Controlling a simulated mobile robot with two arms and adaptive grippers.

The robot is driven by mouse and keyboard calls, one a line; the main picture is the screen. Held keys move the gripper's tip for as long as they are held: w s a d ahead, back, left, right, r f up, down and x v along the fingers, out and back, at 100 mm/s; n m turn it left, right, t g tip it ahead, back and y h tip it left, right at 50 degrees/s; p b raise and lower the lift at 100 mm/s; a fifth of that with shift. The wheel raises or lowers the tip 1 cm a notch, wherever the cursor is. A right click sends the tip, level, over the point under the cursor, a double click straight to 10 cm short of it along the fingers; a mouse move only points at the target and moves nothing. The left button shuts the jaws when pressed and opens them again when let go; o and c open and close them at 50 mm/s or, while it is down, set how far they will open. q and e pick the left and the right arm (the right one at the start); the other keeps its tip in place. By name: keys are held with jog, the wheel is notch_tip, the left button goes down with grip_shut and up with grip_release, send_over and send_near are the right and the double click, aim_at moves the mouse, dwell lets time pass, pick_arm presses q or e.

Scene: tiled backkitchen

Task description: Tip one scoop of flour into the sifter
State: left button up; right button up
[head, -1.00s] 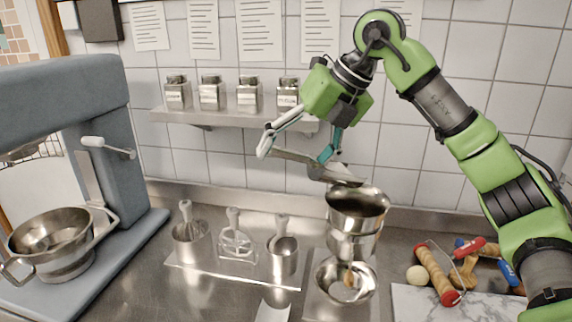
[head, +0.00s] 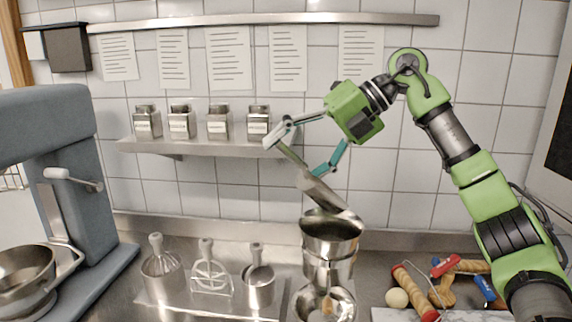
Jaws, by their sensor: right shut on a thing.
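My right gripper (head: 297,157) is shut on the handle of a metal scoop (head: 326,194). The scoop is steeply tilted, its bowl end pointing down and right over the mouth of the metal sifter (head: 330,247). The scoop's lip is at the sifter's rim in the picture; I cannot tell whether they touch. The sifter stands upright above a shiny metal bowl (head: 343,306). No flour can be made out, and the sifter's inside is mostly hidden. My left gripper is out of view.
A rack with several utensils (head: 207,277) stands left of the sifter. Rolling pins (head: 414,291) and a pale ball (head: 396,298) lie to the right. A shelf with labelled jars (head: 219,122) is behind. A blue-grey mixer (head: 72,190) fills the left.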

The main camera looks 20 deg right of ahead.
jog(key=shift+d+r+y, duration=0.35)
jog(key=shift+d+y, duration=0.1)
jog(key=shift+d, duration=0.25)
jog(key=shift+d+r+y, duration=0.3)
jog(key=shift+d+y, duration=0.15)
jog(key=shift+d, duration=0.25)
jog(key=shift+w+d+r+m+t+y, duration=0.1)
jog(key=shift+d+r+m+t+y, duration=0.15)
jog(key=shift+d+y, duration=0.4)
jog(key=shift+d+r+m+t+y, duration=0.15)
jog(key=shift+d+r+m+y, duration=0.15)
jog(key=shift+d, duration=0.5)
jog(key=shift+p, duration=0.35)
jog(key=s+a+r+n+g+h+p, duration=0.1)
jog(key=s+a+r+n+h+p, duration=0.2)
jog(key=h+p, duration=0.8)
jog(key=p+v, duration=0.1)
jog(key=v, duration=0.3)
jog(key=shift+s+a, duration=0.3)
jog(key=shift+a, duration=0.05)
jog(key=shift+d+h, duration=0.1)
jog(key=shift+h, duration=0.15)
